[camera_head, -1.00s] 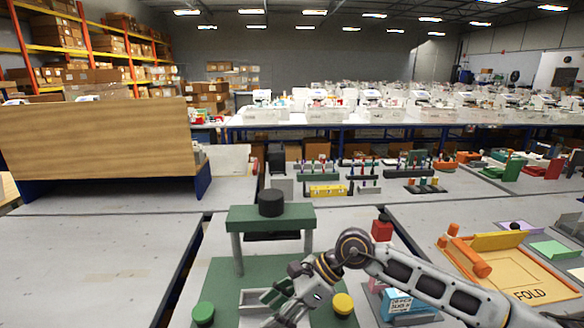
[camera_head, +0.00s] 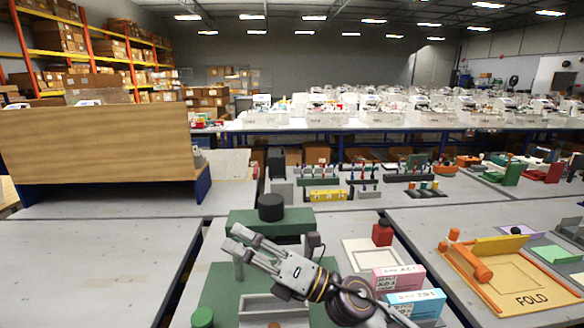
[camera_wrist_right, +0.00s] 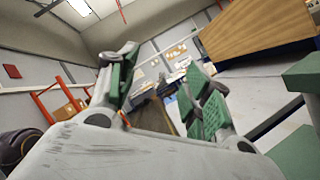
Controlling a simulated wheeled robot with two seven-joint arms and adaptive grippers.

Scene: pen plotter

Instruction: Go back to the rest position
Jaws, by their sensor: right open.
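My right gripper (camera_head: 232,238) is open and empty, raised in front of the green machine (camera_head: 240,216) with a black round knob (camera_head: 271,206) on top. In the right wrist view its two green-padded fingers (camera_wrist_right: 160,95) stand apart with nothing between them. My right arm crosses the lower middle of the head view and covers part of the green base (camera_head: 222,287) and the grey open tray (camera_head: 262,306). My left gripper is not in view.
A green button (camera_head: 203,317) stands at the base's front left. Pink (camera_head: 399,278) and blue (camera_head: 416,303) boxes lie close right of my arm. A red block (camera_head: 382,235) and an orange fold board (camera_head: 516,282) are farther right. The grey table at left (camera_head: 85,260) is clear.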

